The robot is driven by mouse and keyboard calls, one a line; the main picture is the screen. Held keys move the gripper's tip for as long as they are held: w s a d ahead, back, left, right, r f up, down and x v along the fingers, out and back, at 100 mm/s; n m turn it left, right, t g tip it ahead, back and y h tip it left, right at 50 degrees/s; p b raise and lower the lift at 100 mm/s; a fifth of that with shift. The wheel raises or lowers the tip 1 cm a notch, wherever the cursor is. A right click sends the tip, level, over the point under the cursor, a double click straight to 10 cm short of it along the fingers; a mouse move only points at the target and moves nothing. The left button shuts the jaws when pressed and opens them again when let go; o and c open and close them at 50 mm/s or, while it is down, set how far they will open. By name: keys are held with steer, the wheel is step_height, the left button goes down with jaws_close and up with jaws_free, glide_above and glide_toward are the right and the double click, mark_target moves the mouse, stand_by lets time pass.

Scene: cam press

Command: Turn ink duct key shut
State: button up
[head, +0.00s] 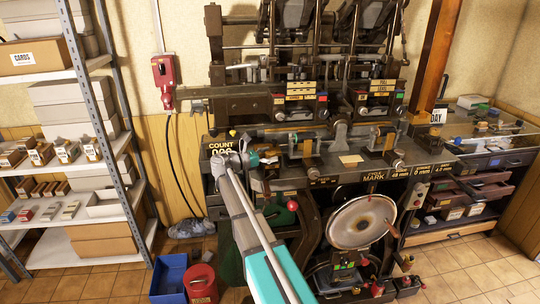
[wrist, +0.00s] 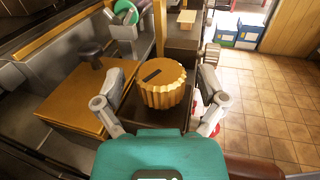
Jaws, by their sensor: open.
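A ribbed brass-coloured knob (wrist: 163,86), which I take for the ink duct key, stands in the wrist view with a dark slot-like mark on its flat top. My gripper (wrist: 162,96) is open, with one finger on each side of the knob and a visible gap to both sides. Neither finger appears to touch it. In the head view my gripper (head: 240,158) is at the left front end of the press bench, beside the COUNT plate. The knob cannot be made out there behind my gripper.
A brass plate (wrist: 95,95) with a dark small knob (wrist: 90,53) lies left of the key. The press (head: 310,100) rises behind. A large round disc (head: 362,222) and a red ball handle (head: 292,206) are lower right.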

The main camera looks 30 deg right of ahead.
steer(key=c, duration=1.2)
steer(key=shift+o, duration=0.2)
